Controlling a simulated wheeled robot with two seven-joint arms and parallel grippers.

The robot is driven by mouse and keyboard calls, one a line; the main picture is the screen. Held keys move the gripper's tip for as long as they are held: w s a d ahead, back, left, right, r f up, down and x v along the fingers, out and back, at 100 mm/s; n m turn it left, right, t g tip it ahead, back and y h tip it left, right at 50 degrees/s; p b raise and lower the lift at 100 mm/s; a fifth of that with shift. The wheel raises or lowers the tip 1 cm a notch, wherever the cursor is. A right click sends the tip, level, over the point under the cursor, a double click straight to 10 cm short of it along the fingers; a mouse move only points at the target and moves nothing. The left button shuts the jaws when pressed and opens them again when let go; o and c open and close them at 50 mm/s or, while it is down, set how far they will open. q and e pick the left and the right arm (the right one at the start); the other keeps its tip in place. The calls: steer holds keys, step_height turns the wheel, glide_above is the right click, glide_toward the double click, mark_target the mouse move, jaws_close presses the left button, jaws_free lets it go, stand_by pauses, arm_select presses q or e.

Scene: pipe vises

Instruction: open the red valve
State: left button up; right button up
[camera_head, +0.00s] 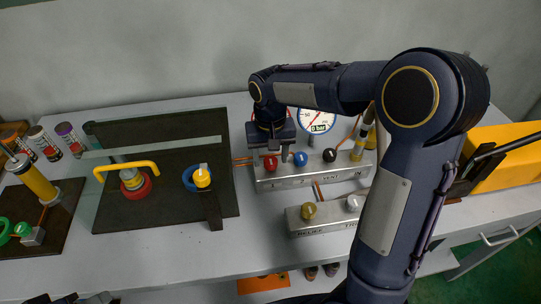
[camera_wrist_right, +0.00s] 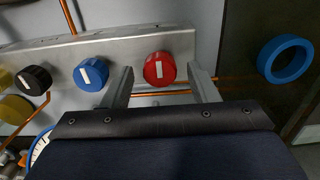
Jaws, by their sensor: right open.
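The red valve is a round red knob (camera_head: 270,163) with a white bar on its face, on the upper grey metal block (camera_head: 310,178). In the right wrist view the red knob (camera_wrist_right: 160,68) faces me, its white bar nearly upright in the picture. My right gripper (camera_head: 269,152) is open at the block, and its arm hides part of the area. In the right wrist view the fingers of my right gripper (camera_wrist_right: 163,86) stand apart on either side of the red knob, with visible gaps. I see no grip on it. My left gripper is not visible.
A blue knob (camera_head: 301,158) and a black knob (camera_head: 329,155) sit beside the red one. A pressure gauge (camera_head: 318,122) stands behind. A lower block (camera_head: 325,217) is in front. A dark board (camera_head: 150,215) with a yellow handle (camera_head: 128,166) lies to the left.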

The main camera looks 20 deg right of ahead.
steer(key=shift+f, duration=0.15)
steer(key=c, duration=1)
